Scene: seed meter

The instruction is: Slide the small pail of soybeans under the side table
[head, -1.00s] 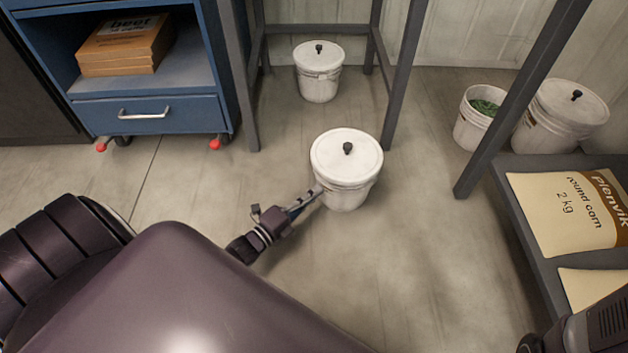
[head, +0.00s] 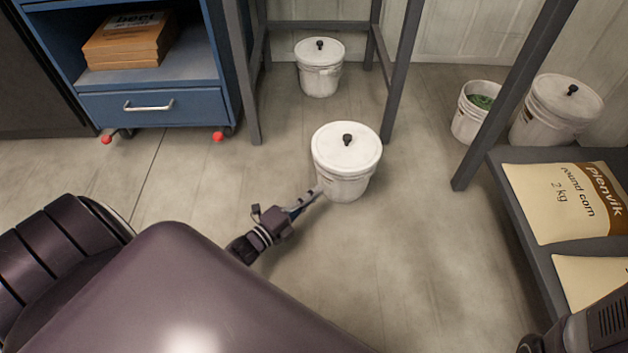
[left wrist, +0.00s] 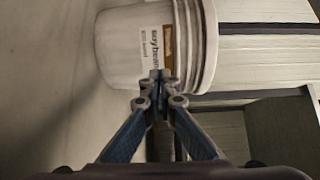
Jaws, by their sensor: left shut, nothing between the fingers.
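The small white pail of soybeans (head: 345,187), lidded with a black knob, stands upright on the floor just in front of the dark-legged side table (head: 397,75), between its two front legs. Its soybeans label (left wrist: 153,42) faces my left gripper in the left wrist view. My left gripper (head: 318,191) is shut and empty, with its tips low at the pail's near left side. The tips (left wrist: 160,76) overlap the label's lower edge; I cannot tell whether they touch it. The tabletop is out of view. My right gripper is not in view.
Another lidded white pail (head: 319,79) stands farther back between the table's legs. A blue cabinet (head: 165,108) is left. An open pail (head: 468,118), a larger lidded pail (head: 548,118) and a low shelf with bags (head: 565,205) are right. Floor around the soybean pail is clear.

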